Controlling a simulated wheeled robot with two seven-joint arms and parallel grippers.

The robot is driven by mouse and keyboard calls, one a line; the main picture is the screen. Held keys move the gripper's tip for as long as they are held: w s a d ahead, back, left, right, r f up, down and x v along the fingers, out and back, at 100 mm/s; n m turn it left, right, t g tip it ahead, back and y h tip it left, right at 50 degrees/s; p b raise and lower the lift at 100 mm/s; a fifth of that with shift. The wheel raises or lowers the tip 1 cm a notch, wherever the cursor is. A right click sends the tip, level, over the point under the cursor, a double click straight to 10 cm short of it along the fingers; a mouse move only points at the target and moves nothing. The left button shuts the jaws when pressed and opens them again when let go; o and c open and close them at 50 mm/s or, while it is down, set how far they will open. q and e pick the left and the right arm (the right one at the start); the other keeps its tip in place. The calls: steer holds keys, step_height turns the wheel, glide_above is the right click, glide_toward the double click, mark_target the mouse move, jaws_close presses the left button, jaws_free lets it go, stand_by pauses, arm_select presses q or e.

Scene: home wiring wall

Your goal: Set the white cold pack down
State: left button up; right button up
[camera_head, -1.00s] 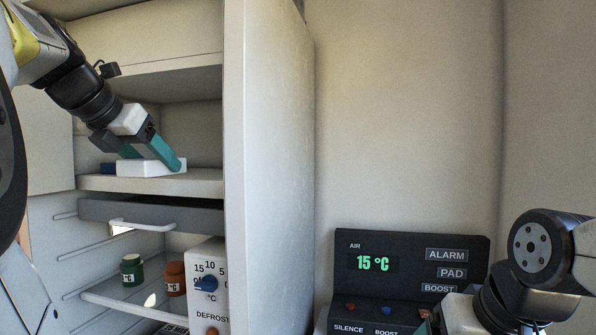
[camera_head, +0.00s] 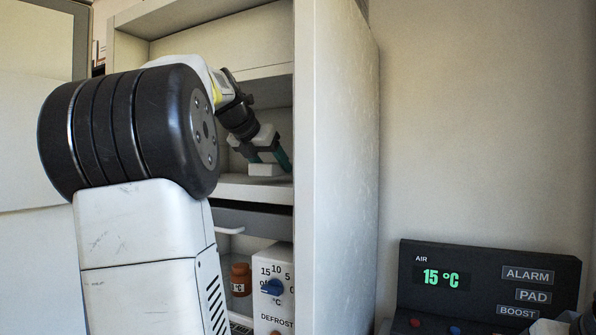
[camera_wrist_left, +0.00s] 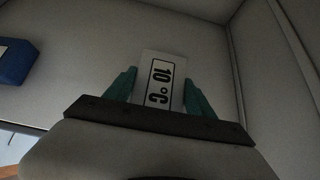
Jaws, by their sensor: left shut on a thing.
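The white cold pack (camera_head: 265,170) is between the teal fingers of my left gripper (camera_head: 271,158), inside the upper compartment of the cabinet. It is at the shelf (camera_head: 238,187), low over its surface; I cannot tell if it touches. My left arm hides part of the cabinet in the head view.
A blue block (camera_wrist_left: 14,62) lies on the shelf to the left in the wrist view. The cabinet's tall side panel (camera_head: 335,160) stands right of the gripper. Below are a brown jar (camera_head: 240,280) and a dial panel (camera_head: 272,300). A control console (camera_head: 488,280) reads 15 °C.

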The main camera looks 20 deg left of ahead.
arm_select(q)
steer(key=shift+w+f, duration=0.25)
steer(key=shift+f, duration=0.45)
steer(key=shift+f, duration=0.2)
steer(key=o, duration=1.7)
steer(key=shift+c, duration=0.2)
steer(key=shift+r, duration=0.15)
steer(key=v, duration=1.2)
